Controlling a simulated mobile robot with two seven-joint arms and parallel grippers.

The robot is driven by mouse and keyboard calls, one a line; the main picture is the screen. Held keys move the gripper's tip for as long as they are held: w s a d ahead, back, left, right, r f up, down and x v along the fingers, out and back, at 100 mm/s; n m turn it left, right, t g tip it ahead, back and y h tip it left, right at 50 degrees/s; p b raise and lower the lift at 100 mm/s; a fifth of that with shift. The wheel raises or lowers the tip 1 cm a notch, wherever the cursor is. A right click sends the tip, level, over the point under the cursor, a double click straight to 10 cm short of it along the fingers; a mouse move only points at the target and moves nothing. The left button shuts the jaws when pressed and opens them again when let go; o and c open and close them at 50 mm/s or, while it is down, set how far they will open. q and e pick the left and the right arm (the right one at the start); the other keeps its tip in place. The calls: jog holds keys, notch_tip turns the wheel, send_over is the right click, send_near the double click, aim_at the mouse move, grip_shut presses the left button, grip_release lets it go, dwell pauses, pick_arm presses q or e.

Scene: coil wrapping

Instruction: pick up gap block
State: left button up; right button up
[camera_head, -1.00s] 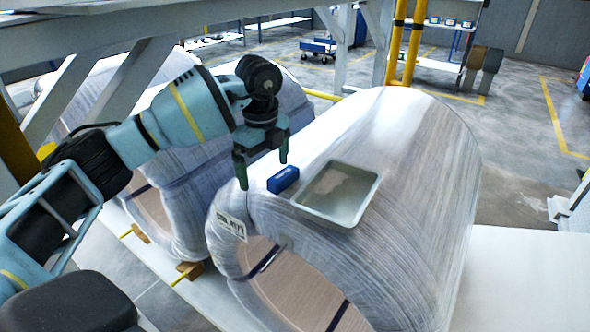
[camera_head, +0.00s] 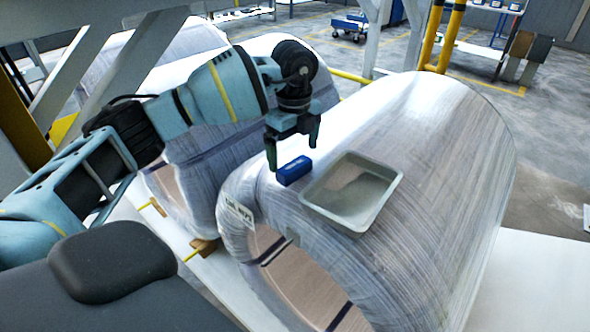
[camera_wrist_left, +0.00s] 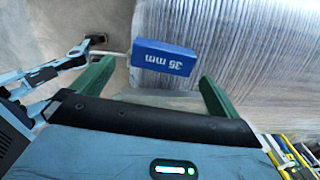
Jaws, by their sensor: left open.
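The gap block (camera_head: 294,171) is a small blue block on top of the wrapped coil (camera_head: 430,150), left of a shallow grey tray. In the left wrist view the block (camera_wrist_left: 163,57) shows a white "35 mm" label, upside down. My left gripper (camera_head: 293,157) is open and points down, with its green fingers just above and behind the block in the head view. In the wrist view the block lies ahead, between the two spread fingers of the gripper (camera_wrist_left: 157,71). No contact is visible. My right gripper is not in view.
The grey tray (camera_head: 392,190) sits on the coil, close to the block's right. A second wrapped coil (camera_head: 205,160) stands to the left, behind my left arm. Grey beams and yellow posts (camera_head: 441,40) stand behind the coils.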

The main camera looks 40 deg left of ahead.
aim_at(295, 164)
pick_arm(q)
jog(key=shift+w+a+f, duration=0.1)
jog(key=shift+f, duration=1.15)
jog(key=shift+w+a+f, duration=0.1)
jog(key=shift+f, duration=1.15)
jog(key=shift+c, duration=0.3)
jog(key=c, duration=0.9)
jog(key=shift+r, duration=0.15)
notch_tip(295, 164, up, 10)
jog(key=shift+f, duration=0.1)
